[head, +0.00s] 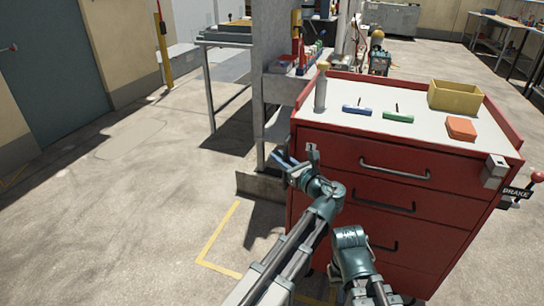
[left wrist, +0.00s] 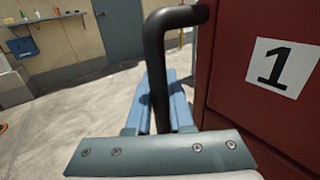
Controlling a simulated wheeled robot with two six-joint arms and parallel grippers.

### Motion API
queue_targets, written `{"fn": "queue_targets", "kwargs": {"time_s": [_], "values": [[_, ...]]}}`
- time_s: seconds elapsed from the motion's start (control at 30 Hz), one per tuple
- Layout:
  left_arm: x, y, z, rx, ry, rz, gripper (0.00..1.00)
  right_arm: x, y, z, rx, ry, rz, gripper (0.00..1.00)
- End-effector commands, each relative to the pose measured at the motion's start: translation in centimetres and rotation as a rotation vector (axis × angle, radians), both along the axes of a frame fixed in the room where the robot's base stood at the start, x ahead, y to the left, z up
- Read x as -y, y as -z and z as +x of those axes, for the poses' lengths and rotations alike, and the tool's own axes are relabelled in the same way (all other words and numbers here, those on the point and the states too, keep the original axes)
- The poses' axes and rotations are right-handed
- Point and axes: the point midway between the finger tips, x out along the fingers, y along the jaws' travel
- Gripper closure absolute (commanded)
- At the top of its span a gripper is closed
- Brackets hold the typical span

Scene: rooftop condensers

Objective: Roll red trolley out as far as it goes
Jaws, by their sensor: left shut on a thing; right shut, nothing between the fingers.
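The red trolley (head: 335,190) stands at the right of the head view, a drawer cabinet with a pale top. The left wrist view shows its red side (left wrist: 230,75) with a white "1" label (left wrist: 282,66). A black bar handle (left wrist: 156,70) bends out beside that side. My left gripper (head: 284,160) is at the trolley's left front corner. Its blue fingers (left wrist: 165,105) are shut on the black handle. My right arm shows low in front of the drawers; its fingers are hidden. A BRAKE plate (head: 518,193) and a red-knobbed lever (head: 538,177) are at the trolley's right side.
A grey shelf frame (head: 262,85) and bench stand close behind the trolley's left side. A bottle (head: 321,88), yellow bin (head: 455,97) and orange block (head: 461,128) sit on top. Yellow floor lines (head: 207,243) mark the ground left of it. The left floor is clear.

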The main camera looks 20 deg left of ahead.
Motion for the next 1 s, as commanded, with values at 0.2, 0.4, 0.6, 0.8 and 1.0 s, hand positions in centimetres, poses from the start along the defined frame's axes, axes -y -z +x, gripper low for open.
{"fn": "queue_targets", "kwargs": {"time_s": [0.2, 0.4, 0.6, 0.8, 1.0], "values": [[0.77, -0.26, 0.56, 0.003, 0.010, 0.008, 1.00, 0.00, -0.08, 0.00, 0.000, 0.000, 0.000, 1.00], [0.80, -0.26, 0.55, 0.003, 0.010, 0.008, 1.00, 0.00, -0.08, 0.00, 0.000, 0.000, 0.000, 1.00], [0.78, -0.23, 0.52, 0.002, 0.010, 0.007, 0.68, 0.00, -0.07, 0.00, 0.000, 0.000, 0.000, 1.00], [0.65, -0.15, 0.30, 0.002, 0.006, 0.005, 0.50, 0.00, -0.04, 0.00, 0.000, 0.000, 0.000, 1.00], [0.55, -0.09, 0.14, 0.001, 0.004, 0.004, 0.50, 0.00, -0.02, 0.00, 0.000, 0.000, 0.000, 1.00]]}}
